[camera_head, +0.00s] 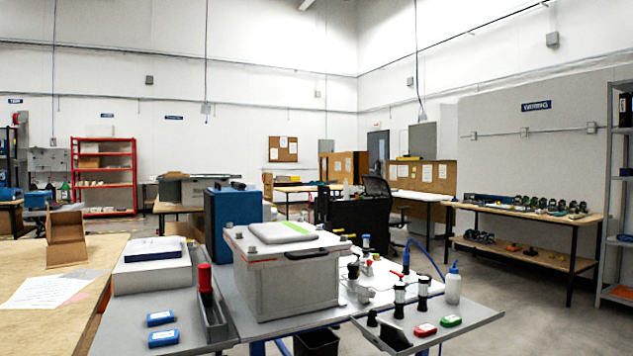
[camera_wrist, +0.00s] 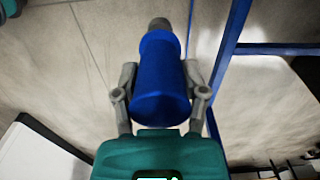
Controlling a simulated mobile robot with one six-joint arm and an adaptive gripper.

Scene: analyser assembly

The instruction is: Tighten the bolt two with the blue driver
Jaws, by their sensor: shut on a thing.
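My gripper (camera_wrist: 160,92) shows in the wrist view, its two grey fingers closed on either side of the blue driver (camera_wrist: 160,75). The driver's blue handle lies between the fingers, and its grey end (camera_wrist: 160,24) points to the top of the picture. In the head view my arm and gripper are not seen. The analyser (camera_head: 285,275) is a grey box on the table there, with a lid that has a black handle (camera_head: 306,254). I cannot make out bolt two in either view.
A red-handled tool (camera_head: 205,278) stands in a grey holder left of the analyser, near two blue boxes (camera_head: 161,328). Small bottles, a red case (camera_head: 425,330) and a green case (camera_head: 451,320) stand at the right. A blue bar (camera_wrist: 230,60) runs close beside the driver in the wrist picture.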

